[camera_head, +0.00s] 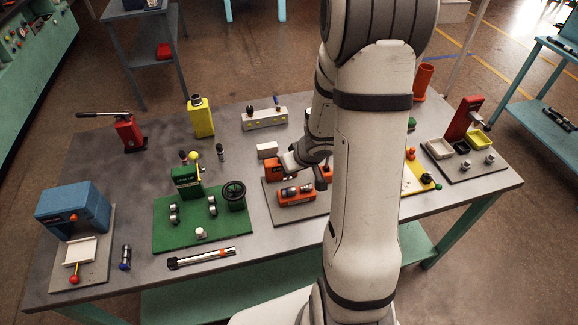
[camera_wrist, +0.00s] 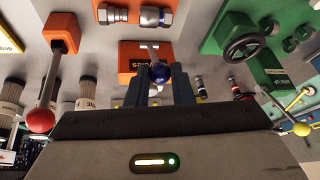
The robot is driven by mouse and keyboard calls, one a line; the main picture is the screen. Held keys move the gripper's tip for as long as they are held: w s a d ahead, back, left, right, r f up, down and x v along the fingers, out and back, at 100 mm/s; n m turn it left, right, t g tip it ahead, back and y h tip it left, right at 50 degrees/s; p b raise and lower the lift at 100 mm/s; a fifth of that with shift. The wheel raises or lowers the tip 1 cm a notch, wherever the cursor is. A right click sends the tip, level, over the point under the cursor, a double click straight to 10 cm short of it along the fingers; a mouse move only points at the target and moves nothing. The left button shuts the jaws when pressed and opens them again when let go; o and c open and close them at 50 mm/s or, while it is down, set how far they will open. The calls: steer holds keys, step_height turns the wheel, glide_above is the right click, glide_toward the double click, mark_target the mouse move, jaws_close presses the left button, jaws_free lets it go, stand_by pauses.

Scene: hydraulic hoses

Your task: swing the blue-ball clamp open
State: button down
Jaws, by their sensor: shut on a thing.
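The blue ball (camera_wrist: 160,73) sits on the end of a thin metal lever (camera_wrist: 153,52) in the wrist view. The lever runs to the orange clamp block (camera_wrist: 128,52) with dark lettering. My gripper (camera_wrist: 161,82) has one finger on each side of the ball and is shut on it. In the head view my gripper (camera_head: 291,162) is low over the orange station, and the blue ball is hidden there. The clamp's orange front block (camera_head: 297,201) carries metal hose fittings (camera_head: 296,191). Its rear part is partly covered by my arm.
A green station (camera_head: 215,228) with a handwheel (camera_head: 234,192) and yellow-ball lever stands to the left. A white block (camera_head: 267,150) and small dark fittings (camera_head: 220,152) are close by. In the wrist view a red-ball lever (camera_wrist: 40,120) hangs at left.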

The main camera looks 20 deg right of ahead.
stand_by(0.3)
steer(key=c, duration=1.3)
jaws_free()
steer(key=shift+o, duration=0.2)
steer(key=v, duration=0.7)
steer(key=shift+s+r, duration=0.2)
steer(key=shift+r, duration=0.15)
steer(key=shift+w, duration=0.1)
